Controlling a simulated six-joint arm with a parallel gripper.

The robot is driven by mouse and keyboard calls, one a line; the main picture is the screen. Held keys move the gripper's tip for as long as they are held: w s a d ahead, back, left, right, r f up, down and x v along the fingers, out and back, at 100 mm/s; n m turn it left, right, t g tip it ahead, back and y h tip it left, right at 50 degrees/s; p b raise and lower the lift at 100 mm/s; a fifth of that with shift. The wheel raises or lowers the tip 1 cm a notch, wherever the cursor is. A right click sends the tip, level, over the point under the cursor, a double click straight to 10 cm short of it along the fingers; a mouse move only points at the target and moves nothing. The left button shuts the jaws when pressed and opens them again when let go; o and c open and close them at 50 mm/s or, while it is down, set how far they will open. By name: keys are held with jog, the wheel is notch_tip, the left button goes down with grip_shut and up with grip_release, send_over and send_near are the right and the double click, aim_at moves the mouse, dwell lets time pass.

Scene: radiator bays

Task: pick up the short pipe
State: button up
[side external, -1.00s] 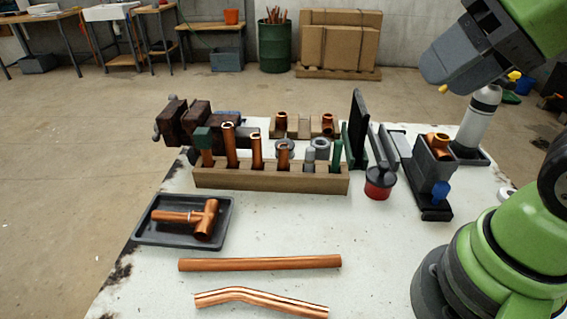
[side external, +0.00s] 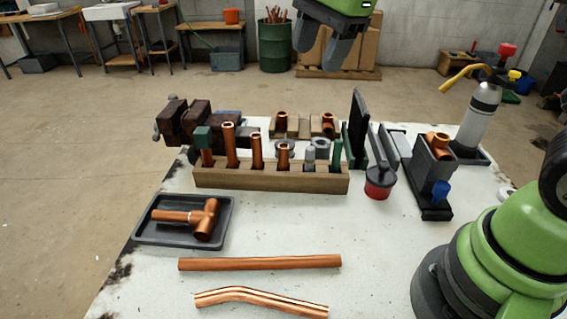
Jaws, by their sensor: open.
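A wooden rack (side external: 270,180) on the bench holds several upright pieces in a row. A tall copper pipe (side external: 229,146) stands in it, with a shorter copper pipe (side external: 256,152) just to its right. Another copper piece with a green block on top (side external: 203,140) stands at the left end. I cannot tell for certain which is the task's short pipe; the shorter bare one fits best. My gripper (side external: 318,62) hangs high above and behind the rack in the picture, fingers pointing down, open and empty. It touches nothing.
A dark tray (side external: 150,236) holds a copper tee with a pipe stub (side external: 200,217). A long pipe (side external: 260,263) and a bent pipe (side external: 262,301) lie in front. Right of the rack stand a dark upright plate (side external: 358,130), a red tin (side external: 379,186) and a torch bottle (side external: 480,110).

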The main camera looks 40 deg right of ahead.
jog(key=w+f+m+g, duration=0.2)
jog(key=w+f+m, duration=0.5)
jog(key=f, duration=0.3)
jog(key=m+h, duration=0.1)
jog(key=m, duration=0.1)
send_over(284, 146)
jog(key=shift+g, duration=0.3)
jog(key=f, duration=0.6)
jog(key=shift+w+d, duration=0.25)
jog(key=shift+w, duration=0.15)
jog(key=shift+s+a+f, duration=0.1)
jog(key=shift+s+f, duration=0.05)
jog(key=shift+f, duration=1.4)
jog(key=shift+s+a+f, duration=0.1)
jog(key=shift+s+f, duration=0.05)
jog(key=shift+f, duration=1.4)
grip_shut()
